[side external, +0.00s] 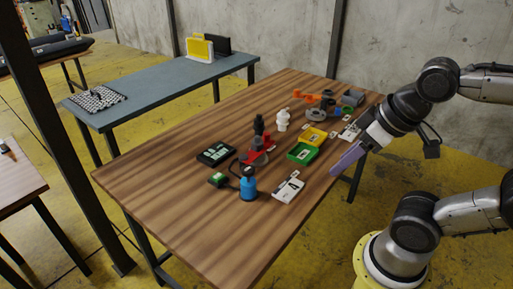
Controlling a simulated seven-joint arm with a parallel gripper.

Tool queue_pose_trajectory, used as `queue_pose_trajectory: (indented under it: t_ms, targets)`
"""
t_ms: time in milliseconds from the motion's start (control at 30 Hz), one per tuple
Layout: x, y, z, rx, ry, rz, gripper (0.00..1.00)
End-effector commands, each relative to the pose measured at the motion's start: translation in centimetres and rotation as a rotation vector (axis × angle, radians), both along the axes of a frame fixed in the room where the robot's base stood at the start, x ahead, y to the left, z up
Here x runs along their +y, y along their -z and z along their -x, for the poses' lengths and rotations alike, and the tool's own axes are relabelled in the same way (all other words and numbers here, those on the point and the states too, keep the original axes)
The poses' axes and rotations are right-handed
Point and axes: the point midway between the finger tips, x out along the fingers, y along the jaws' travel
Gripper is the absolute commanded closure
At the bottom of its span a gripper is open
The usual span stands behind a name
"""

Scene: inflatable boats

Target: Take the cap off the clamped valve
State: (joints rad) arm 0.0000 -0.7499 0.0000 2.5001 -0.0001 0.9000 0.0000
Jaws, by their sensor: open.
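A red clamp-like holder (262,146) stands near the middle of the wooden table (170,170). A dark upright part (258,125) rises at it; this may be the clamped valve, but cap and valve cannot be told apart at this size. A white stepped part (282,121) stands upright just to its right. My gripper (347,161), with purple fingers, is open at the table's right edge, well to the right of the red holder and apart from it. The gap between its fingers is hard to see from this side.
Yellow (313,137) and green (302,152) trays lie between the holder and my gripper. Orange and grey parts (317,112) are behind. The table's left side is clear.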

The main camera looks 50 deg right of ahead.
Motion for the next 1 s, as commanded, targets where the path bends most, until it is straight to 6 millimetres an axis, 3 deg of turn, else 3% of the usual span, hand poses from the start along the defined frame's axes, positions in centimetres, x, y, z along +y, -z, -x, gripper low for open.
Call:
queue_pose_trajectory:
  t_ms: [367, 600, 1000]
  targets:
    - [0.0, 0.0, 0.0, 0.0, 0.0, 0.0, 0.5]
    - [0.0, 0.0, 0.0, 0.0, 0.0, 0.0, 0.1]
    - [0.0, 0.08, 0.16, 0.008, -0.081, 0.042, 0.1]
